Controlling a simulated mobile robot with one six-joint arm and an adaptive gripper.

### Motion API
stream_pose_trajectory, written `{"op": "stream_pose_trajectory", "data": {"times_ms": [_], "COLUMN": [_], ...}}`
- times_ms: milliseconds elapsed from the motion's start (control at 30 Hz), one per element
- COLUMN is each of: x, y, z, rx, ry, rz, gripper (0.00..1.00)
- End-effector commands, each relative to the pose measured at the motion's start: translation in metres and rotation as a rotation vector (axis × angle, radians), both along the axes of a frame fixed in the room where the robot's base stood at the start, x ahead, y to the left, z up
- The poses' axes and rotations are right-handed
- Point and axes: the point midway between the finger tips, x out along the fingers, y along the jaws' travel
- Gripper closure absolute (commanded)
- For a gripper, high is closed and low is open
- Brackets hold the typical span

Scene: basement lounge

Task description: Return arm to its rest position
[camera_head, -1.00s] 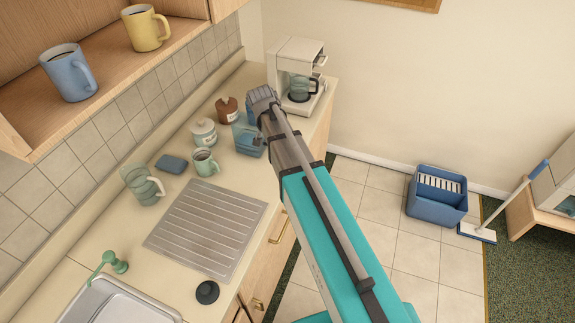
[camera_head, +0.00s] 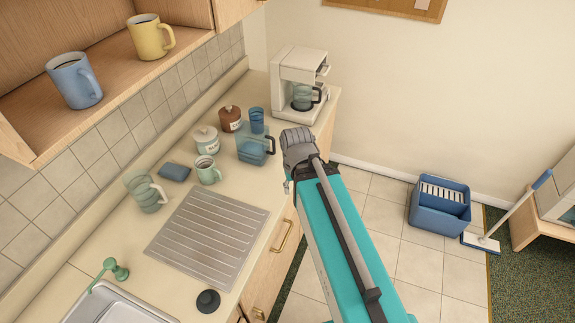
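My arm (camera_head: 345,235) reaches up from the bottom right of the view, with a teal link and a grey rod along it. Its grey rounded far end (camera_head: 298,145) is beside the counter's front edge, below the coffee maker in the picture. My gripper's fingers cannot be made out; they are hidden behind the arm or out of the picture. I see nothing carried by the arm.
The counter (camera_head: 130,237) holds a coffee maker (camera_head: 290,72), a blue pitcher (camera_head: 250,152), a blue cup (camera_head: 257,118), jars, mugs and a drainboard (camera_head: 207,235). Two mugs stand on the shelf above. A blue bucket (camera_head: 437,212) and mop (camera_head: 482,243) are on the floor.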

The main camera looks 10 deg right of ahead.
Motion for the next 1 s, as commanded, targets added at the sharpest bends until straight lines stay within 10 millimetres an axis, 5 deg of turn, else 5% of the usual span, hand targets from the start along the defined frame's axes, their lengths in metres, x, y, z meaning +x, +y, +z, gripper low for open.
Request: {"op": "stream_pose_trajectory", "data": {"times_ms": [533,1000], "x": [0.000,0.000], "y": [0.000,0.000], "z": [-0.056,-0.059], "rx": [0.000,0.000], "ry": [-0.001,-0.001], "rz": [0.000,0.000], "gripper": [0.46,0.46]}}
